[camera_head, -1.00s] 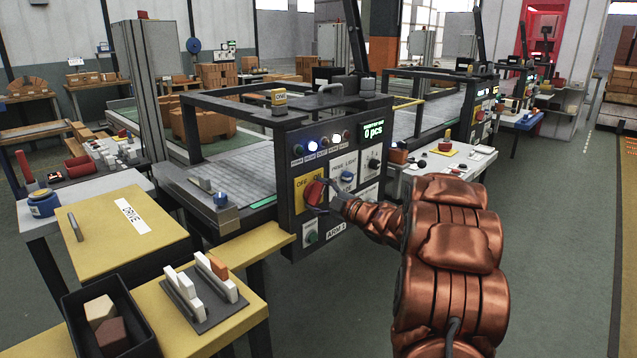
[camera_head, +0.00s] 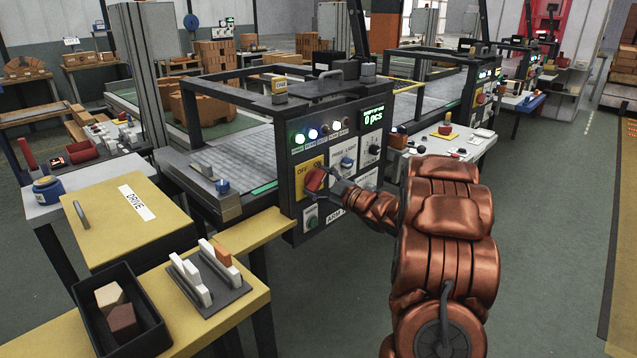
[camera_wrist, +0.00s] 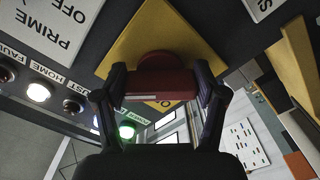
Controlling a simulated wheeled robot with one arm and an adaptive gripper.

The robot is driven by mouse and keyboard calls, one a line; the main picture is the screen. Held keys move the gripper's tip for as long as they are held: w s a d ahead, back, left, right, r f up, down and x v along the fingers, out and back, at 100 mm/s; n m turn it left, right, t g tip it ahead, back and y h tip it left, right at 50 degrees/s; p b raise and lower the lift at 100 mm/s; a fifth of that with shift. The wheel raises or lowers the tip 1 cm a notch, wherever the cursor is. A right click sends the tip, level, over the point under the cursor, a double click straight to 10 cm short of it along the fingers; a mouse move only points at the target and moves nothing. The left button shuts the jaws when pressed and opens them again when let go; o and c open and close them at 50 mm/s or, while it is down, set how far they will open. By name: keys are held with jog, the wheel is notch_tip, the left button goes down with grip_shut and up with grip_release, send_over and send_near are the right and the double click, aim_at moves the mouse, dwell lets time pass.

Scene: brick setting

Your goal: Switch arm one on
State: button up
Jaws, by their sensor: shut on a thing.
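The dark control panel marked ARM 1 (camera_head: 288,215) faces me at the middle of the head view. A red rotary knob (camera_head: 315,180) sits on its yellow plate with OFF and ON labels; the knob also fills the middle of the wrist view (camera_wrist: 160,85). My gripper (camera_head: 327,178) is at the knob, with one finger on each side, shut on it. The fingers cover part of the plate. A green lamp (camera_head: 299,138) glows on the panel's lamp row; it is lit in the wrist view too (camera_wrist: 126,132). A white lamp (camera_head: 312,133) beside it is lit.
A display (camera_head: 373,117) reads 0 pcs. A yellow DRIVE box (camera_head: 115,225) stands at left. The floor at right is clear.

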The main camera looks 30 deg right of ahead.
jog(key=o, duration=1.1)
jog(key=shift+o, duration=0.2)
jog(key=v, duration=1.2)
